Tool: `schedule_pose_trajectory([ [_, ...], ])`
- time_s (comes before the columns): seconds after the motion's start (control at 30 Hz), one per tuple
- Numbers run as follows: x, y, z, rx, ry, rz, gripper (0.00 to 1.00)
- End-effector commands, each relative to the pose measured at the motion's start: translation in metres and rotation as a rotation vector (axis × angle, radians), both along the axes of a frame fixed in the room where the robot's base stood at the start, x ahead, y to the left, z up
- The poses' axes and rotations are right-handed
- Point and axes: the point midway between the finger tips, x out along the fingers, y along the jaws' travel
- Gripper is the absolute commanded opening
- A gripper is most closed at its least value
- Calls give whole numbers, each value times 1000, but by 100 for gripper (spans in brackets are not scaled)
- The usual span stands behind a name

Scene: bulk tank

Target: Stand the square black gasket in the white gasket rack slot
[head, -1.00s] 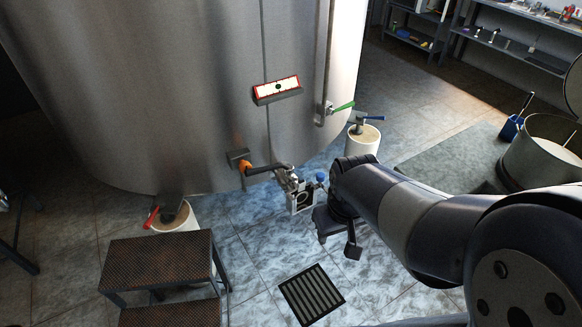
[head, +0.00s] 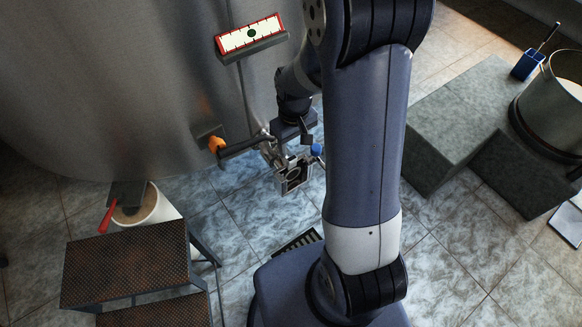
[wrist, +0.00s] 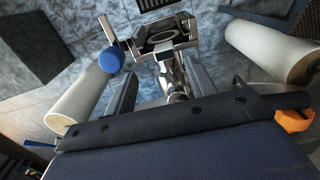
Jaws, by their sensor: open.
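A small pale square frame (head: 292,174) on a metal fitting stands by the tank's orange-marked outlet. It holds a dark square panel with a pale ring, which looks like the black gasket; gasket and rack slot cannot be told apart surely. In the wrist view the dark panel (wrist: 166,42) is beyond my fingertips, upper middle. My gripper (wrist: 161,72) is open, its two fingers either side of the metal fitting, with nothing visibly clamped. In the head view my gripper (head: 289,140) is just behind and above the frame, partly hidden by my arm.
A blue round knob (wrist: 109,59) is close to the left finger. The steel tank (head: 120,80) fills the left, with a red-edged white plate (head: 249,35) on its wall. Steps (head: 125,265) and a floor grate (head: 298,243) are nearby. Grey blocks (head: 455,125) stand at right.

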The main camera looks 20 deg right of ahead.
Motion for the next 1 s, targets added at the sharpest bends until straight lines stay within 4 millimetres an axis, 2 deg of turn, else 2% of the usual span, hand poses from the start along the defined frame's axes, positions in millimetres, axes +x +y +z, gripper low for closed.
schedule_pose_trajectory([
  [0.03,-1,0,-7,0,3,0,53],
  [0.27,-2,2,-23,0,2,1,53],
  [0.57,-6,7,-61,0,2,-1,53],
  [0.87,-5,7,-65,0,-1,-1,53],
  [1.0,-5,7,-65,0,-1,-1,43],
])
